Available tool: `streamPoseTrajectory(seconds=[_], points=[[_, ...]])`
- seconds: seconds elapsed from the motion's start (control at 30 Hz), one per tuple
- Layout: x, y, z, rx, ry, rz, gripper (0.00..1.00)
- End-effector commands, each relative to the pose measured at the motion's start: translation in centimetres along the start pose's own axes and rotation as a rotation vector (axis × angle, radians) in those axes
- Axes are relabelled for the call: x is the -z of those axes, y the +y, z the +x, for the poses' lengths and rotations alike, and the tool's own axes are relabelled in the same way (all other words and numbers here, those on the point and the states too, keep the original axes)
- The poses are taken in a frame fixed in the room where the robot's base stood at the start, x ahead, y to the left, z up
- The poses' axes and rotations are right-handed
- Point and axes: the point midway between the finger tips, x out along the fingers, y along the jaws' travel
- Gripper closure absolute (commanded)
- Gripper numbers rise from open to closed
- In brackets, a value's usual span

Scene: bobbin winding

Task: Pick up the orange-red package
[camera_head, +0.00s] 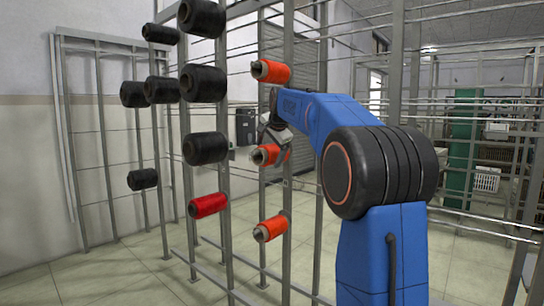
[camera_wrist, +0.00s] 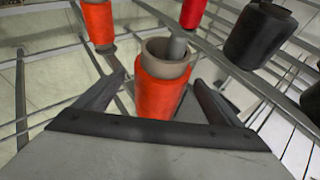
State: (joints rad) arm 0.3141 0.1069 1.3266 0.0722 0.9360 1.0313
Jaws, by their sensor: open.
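Orange-red packages sit on the rack's pegs in a column in the head view: an upper one (camera_head: 271,71), a middle one (camera_head: 264,155) and a lower one (camera_head: 270,229). My gripper (camera_head: 270,125) is at the middle one and partly covers it. In the wrist view an orange-red package (camera_wrist: 160,92) with a grey tube core lies between the two spread fingers of my gripper (camera_wrist: 158,78). A gap shows on each side of it, so the fingers are open and not closed on it. The gripper's palm edge hides its near end.
Another orange-red package (camera_wrist: 98,22) and a red package (camera_wrist: 192,12) are beyond in the wrist view. The red one (camera_head: 208,205) hangs low on the left post in the head view. Several black packages (camera_head: 204,83) hang on the left. Metal posts and rails (camera_head: 288,180) stand close by.

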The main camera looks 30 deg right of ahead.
Motion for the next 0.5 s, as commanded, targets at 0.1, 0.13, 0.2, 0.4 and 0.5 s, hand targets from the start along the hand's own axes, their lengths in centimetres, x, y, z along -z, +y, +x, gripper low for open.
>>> streamPoseTrajectory(seconds=[0.1, 0.13, 0.2, 0.4, 0.5], points=[[-0.1, -0.1, 1.8, -0.003, -0.002, 0.000, 0.11], [-0.1, -0.1, 2.2, -0.002, -0.001, 0.000, 0.11], [-0.1, -0.1, 2.8, -0.001, -0.001, 0.000, 0.11], [-0.1, -0.1, 3.0, 0.000, 0.000, 0.000, 0.11], [-0.1, -0.1, 3.0, 0.000, 0.000, 0.000, 0.23]])
